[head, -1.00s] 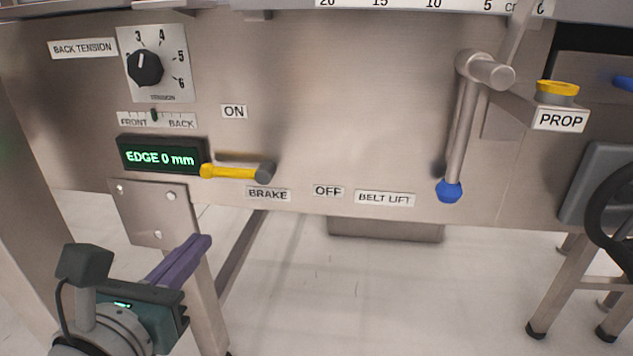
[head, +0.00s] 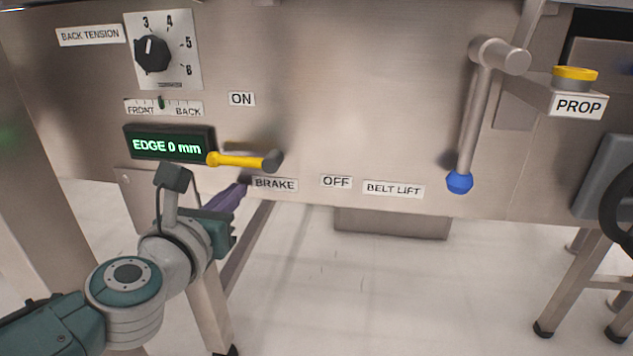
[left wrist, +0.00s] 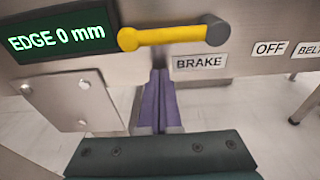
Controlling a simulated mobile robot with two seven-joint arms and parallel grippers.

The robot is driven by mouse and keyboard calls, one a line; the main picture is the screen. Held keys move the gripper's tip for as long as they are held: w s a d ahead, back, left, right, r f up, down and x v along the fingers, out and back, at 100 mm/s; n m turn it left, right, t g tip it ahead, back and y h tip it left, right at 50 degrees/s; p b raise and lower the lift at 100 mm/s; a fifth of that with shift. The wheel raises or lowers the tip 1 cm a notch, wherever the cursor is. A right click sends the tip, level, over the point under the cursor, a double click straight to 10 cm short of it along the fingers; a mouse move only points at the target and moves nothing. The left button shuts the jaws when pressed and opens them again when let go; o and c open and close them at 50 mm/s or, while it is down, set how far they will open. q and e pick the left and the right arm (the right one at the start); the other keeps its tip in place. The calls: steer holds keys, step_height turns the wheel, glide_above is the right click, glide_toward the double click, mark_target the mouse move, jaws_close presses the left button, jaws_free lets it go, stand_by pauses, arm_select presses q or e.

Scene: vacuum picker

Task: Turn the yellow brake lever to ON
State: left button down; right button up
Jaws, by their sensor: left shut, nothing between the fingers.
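The yellow brake lever (head: 238,160) lies nearly level on the metal panel, its yellow knob to the left and its grey pivot to the right. It also shows at the top of the left wrist view (left wrist: 172,36). The ON label (head: 241,99) is above the lever, the BRAKE label (head: 275,184) just below the pivot, and the OFF label (head: 336,181) to the lower right. My left gripper (head: 240,188), with purple fingers, is shut and empty just below the lever. In the left wrist view its fingertips (left wrist: 160,76) appear below the lever, apart from it. My right gripper is not in view.
The EDGE 0 mm display (head: 168,146) is just left of the lever knob. A back tension dial (head: 152,54) is above it. A blue-tipped belt lift handle (head: 472,120) hangs to the right.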

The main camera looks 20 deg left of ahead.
mark_target(244, 160)
arm_select(q)
steer(key=r, duration=0.1)
steer(key=s+r+p, duration=0.1)
steer(key=r, duration=0.1)
steer(key=shift+d, duration=0.1)
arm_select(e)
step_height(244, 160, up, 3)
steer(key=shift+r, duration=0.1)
